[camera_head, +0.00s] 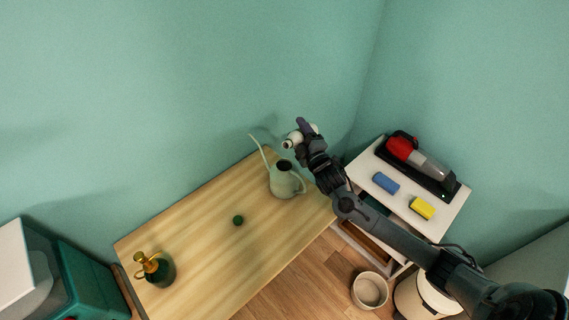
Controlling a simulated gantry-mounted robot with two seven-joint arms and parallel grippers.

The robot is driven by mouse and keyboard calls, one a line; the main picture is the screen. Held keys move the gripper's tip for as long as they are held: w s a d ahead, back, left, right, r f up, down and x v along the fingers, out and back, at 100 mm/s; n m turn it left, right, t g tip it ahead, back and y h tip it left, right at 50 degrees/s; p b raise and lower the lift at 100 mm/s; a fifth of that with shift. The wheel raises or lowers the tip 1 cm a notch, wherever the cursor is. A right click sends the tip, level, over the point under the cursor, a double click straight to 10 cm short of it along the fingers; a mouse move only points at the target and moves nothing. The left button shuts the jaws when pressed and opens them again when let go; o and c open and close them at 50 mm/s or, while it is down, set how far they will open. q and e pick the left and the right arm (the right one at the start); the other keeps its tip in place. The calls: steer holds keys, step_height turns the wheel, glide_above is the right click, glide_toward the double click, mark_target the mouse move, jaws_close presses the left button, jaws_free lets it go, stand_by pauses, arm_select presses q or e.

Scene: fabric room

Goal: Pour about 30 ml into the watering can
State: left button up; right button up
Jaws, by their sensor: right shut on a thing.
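A pale grey-green watering can (282,180) stands upright at the far right end of the wooden table (195,230). Its long thin spout points up and to the left, and its dark top opening shows. My right arm reaches in from the lower right, and my right gripper (303,131) is beyond and above the can, near the wall. It is shut on a small white container (289,143), whose open end faces left, toward the can's side. The gripper hides part of the container, and I cannot see its contents. My left gripper is not in view.
A green and gold spray bottle (157,269) and a small green ball (238,220) are on the table. A white side table (448,212) to the right holds a red handheld vacuum (400,148), a blue block (386,183) and a yellow sponge (422,207). A white bowl (369,290) is lower down.

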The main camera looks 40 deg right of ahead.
steer(key=shift+n, duration=0.4)
steer(key=shift+n+b, duration=0.3)
steer(key=shift+b, duration=0.2)
steer(key=shift+w+d+t, duration=0.15)
steer(key=shift+d+t, duration=0.15)
stand_by(0.4)
steer(key=shift+d, duration=0.1)
steer(key=shift+w+d, duration=0.1)
steer(key=shift+d, duration=0.35)
steer(key=shift+d, duration=0.1)
steer(key=shift+n, duration=0.3)
steer(key=shift+y+b, duration=0.3)
stand_by(1.0)
